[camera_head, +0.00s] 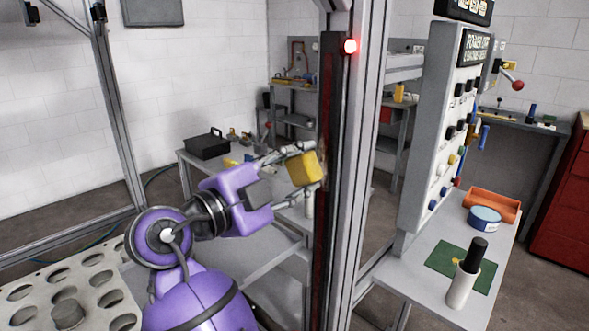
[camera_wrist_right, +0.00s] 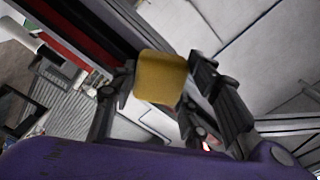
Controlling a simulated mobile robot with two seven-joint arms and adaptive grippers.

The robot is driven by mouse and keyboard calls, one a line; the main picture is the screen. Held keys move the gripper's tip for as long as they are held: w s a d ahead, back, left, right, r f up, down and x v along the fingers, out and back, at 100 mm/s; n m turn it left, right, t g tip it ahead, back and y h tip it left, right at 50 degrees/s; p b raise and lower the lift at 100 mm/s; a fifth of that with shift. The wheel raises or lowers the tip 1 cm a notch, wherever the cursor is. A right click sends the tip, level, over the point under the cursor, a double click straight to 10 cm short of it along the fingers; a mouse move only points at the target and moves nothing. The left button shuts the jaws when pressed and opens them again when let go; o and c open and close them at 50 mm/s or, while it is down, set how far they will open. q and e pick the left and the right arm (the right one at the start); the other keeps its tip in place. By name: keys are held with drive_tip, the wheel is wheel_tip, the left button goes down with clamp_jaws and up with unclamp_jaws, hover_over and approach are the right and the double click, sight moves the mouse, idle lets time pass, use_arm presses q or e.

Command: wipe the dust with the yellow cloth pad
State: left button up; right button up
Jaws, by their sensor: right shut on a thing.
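The yellow cloth pad (camera_head: 303,168) is a small block between the fingers of my right gripper (camera_head: 309,169), which is shut on it. In the head view the pad is held in the air, just left of a grey upright post with a dark strip (camera_head: 331,120). In the right wrist view the pad (camera_wrist_right: 160,78) sits between the two black fingers of the right gripper (camera_wrist_right: 161,84). I cannot tell whether the pad touches the post. I cannot make out the dust clearly in either view. My left gripper is not in view.
A red lamp (camera_head: 351,46) is on the post. Right of it stand a grey control panel (camera_head: 440,130) and a table with an orange tray (camera_head: 492,204), blue tin (camera_head: 485,217) and white cylinder (camera_head: 462,287). A plate with round holes (camera_head: 45,280) is lower left. A black box (camera_head: 207,146) stands behind.

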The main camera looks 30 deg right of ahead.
drive_tip(key=shift+s+d+b, duration=0.2)
drive_tip(key=shift+s+d, duration=0.15)
drive_tip(key=shift+s, duration=0.65)
drive_tip(key=shift+s+d+b, duration=0.15)
drive_tip(key=shift+s+d, duration=0.15)
drive_tip(key=shift+s, duration=0.65)
drive_tip(key=shift+s+d+b, duration=0.2)
drive_tip(key=shift+s+d, duration=0.15)
drive_tip(key=shift+s, duration=0.65)
drive_tip(key=shift+w+f+b, duration=0.1)
drive_tip(key=shift+f+b, duration=0.5)
drive_tip(key=shift+f, duration=0.25)
drive_tip(key=shift+f+b, duration=0.4)
drive_tip(key=shift+f, duration=0.1)
drive_tip(key=shift+w+a+r+b, duration=0.1)
drive_tip(key=shift+w+a+b, duration=0.25)
drive_tip(key=shift+w, duration=0.6)
drive_tip(key=shift+w+a+f+b, duration=0.1)
drive_tip(key=shift+w+a+b, duration=0.2)
drive_tip(key=shift+w, duration=0.7)
drive_tip(key=shift+w+a+r+b, duration=0.1)
drive_tip(key=shift+w+a+b, duration=0.2)
drive_tip(key=shift+w, duration=0.65)
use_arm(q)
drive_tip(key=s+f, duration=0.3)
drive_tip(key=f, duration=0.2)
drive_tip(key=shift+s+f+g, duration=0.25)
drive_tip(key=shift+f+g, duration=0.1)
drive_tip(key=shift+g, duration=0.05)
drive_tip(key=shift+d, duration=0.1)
